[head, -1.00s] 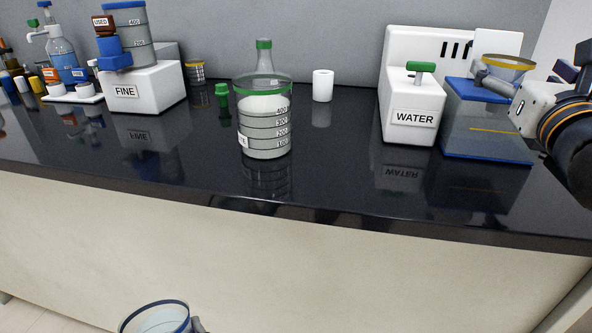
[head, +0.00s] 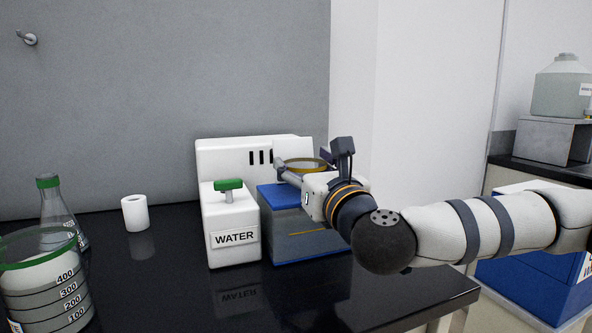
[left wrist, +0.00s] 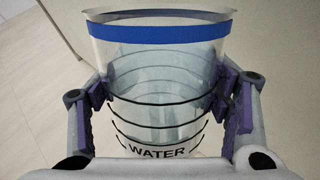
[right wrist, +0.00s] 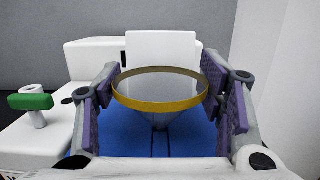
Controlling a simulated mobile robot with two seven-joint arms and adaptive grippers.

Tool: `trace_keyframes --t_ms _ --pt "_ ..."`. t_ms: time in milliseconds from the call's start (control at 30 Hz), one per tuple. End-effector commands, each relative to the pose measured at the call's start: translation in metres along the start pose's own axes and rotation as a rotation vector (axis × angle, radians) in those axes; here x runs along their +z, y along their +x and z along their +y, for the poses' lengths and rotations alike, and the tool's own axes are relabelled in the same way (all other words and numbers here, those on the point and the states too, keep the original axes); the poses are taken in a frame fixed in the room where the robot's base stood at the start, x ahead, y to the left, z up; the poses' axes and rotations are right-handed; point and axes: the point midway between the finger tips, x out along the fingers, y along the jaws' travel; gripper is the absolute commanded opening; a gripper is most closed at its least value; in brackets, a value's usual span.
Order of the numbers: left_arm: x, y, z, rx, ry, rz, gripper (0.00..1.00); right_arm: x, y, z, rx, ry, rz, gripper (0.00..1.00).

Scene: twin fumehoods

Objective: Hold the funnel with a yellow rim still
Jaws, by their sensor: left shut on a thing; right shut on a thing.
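The funnel with a yellow rim (right wrist: 160,103) is upright between the fingers of my right gripper (right wrist: 163,100), which is shut on it. In the head view the funnel (head: 305,165) shows above a blue-topped box, partly hidden by my right gripper (head: 285,172). Its lower stem is mostly hidden. My left gripper (left wrist: 160,95) is shut on a clear beaker with a blue rim band (left wrist: 158,32) and the word WATER, seen only in the left wrist view. The left gripper is out of the head view.
The WATER dispenser (head: 235,225) with a green handle stands left of the blue-topped box (head: 285,222). A green-rimmed beaker (head: 45,285), a flask (head: 62,212) and a white cylinder (head: 135,213) stand further left on the dark bench (head: 160,275). The bench ends at the right.

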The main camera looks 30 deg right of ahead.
Motion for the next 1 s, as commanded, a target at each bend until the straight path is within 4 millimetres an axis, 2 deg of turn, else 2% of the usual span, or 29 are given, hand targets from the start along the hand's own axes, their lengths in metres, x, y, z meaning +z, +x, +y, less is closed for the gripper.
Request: trace_keyframes --t_ms 467,500,567,600,867,1000 --pt "0.001 0.000 0.000 0.000 -0.002 -0.003 0.18 0.000 0.000 0.000 -0.001 0.000 0.001 0.36" --pt "0.001 0.000 0.000 0.000 -0.002 -0.003 0.18 0.000 0.000 0.000 -0.001 0.000 0.001 0.69" --pt "0.001 0.000 0.000 0.000 -0.002 -0.003 0.18 0.000 0.000 0.000 -0.001 0.000 0.001 0.83" --pt "0.001 0.000 0.000 0.000 -0.002 -0.003 0.18 0.000 0.000 0.000 -0.001 0.000 0.001 0.86" --pt "0.001 0.000 0.000 0.000 -0.002 -0.003 0.18 0.000 0.000 0.000 0.000 0.000 0.000 0.86" --pt "0.001 0.000 0.000 0.000 -0.002 -0.003 0.18 0.014 0.002 0.000 -0.001 0.002 -0.005 0.86"
